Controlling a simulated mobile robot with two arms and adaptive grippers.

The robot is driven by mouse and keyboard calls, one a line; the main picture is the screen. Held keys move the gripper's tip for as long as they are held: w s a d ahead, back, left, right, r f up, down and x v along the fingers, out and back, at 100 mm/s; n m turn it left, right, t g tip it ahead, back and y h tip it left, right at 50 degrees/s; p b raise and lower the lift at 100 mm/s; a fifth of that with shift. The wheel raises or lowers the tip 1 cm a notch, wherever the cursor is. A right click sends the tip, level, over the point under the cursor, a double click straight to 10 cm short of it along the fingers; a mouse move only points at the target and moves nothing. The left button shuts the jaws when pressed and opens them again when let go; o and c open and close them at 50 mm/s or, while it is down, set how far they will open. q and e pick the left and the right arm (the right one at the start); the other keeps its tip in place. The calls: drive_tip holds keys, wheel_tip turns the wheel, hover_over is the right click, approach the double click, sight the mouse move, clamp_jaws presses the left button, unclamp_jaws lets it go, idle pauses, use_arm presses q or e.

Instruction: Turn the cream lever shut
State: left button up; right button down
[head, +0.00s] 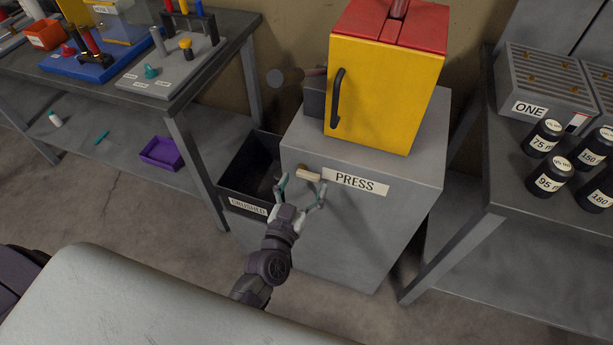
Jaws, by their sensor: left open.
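The cream lever (310,175) is a short handle on the front of the grey press cabinet (345,230), just left of the PRESS label (356,183). It lies roughly level, with its brown pivot end at the left. My left gripper (303,186) is open, its two teal-grey fingers spread on either side of the lever in the picture. I cannot tell whether a finger touches it. My right gripper is not in view.
A yellow box with a red top (385,95) and black handle stands on the cabinet. A black CRUSHED bin (245,187) is at its left. Workbenches flank both sides; the right one (520,225) carries black jars (543,138). Bare floor lies in front.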

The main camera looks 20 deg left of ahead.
sight(308, 173)
use_arm(q)
drive_tip(key=shift+w, duration=1.15)
drive_tip(key=shift+s+r, duration=0.1)
drive_tip(key=c, duration=1.2)
